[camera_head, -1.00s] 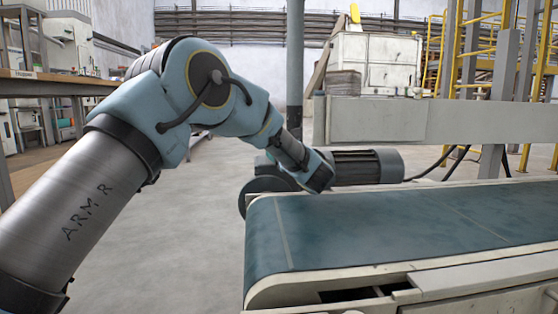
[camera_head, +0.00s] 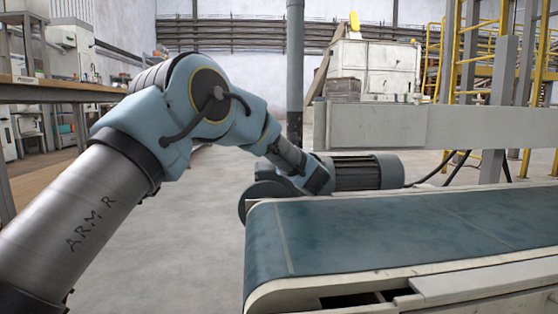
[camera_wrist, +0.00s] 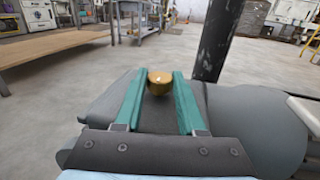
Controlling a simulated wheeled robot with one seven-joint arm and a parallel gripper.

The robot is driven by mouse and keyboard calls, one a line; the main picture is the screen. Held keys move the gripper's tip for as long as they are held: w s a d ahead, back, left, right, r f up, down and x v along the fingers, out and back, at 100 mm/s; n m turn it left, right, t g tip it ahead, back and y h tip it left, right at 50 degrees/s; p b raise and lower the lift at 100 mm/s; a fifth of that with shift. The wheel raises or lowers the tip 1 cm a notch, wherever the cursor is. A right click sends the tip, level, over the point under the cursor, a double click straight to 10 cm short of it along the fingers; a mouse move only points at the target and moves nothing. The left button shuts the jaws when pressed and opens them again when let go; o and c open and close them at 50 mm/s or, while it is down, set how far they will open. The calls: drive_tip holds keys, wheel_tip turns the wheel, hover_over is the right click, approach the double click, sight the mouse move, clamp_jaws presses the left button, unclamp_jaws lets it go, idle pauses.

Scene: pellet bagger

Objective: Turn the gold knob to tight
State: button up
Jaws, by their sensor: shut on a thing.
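The gold knob (camera_wrist: 159,80) is a small round knob in the wrist view, at the far end of my gripper. My gripper (camera_wrist: 159,84) has two green fingers, one on each side of the knob, and is shut on it. No marking for tight shows, so I cannot tell how far the knob is turned. In the head view the end of my arm (camera_head: 316,178) is by the near end of the grey motor, and the knob and fingers are hidden there.
A conveyor with a blue-green belt (camera_head: 400,232) fills the lower right. The grey ribbed motor (camera_head: 360,172) lies behind its near end. A pale horizontal beam (camera_head: 415,125) stands behind. A wooden bench (camera_head: 50,92) is at the left. Open floor lies between.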

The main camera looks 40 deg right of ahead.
clamp_jaws()
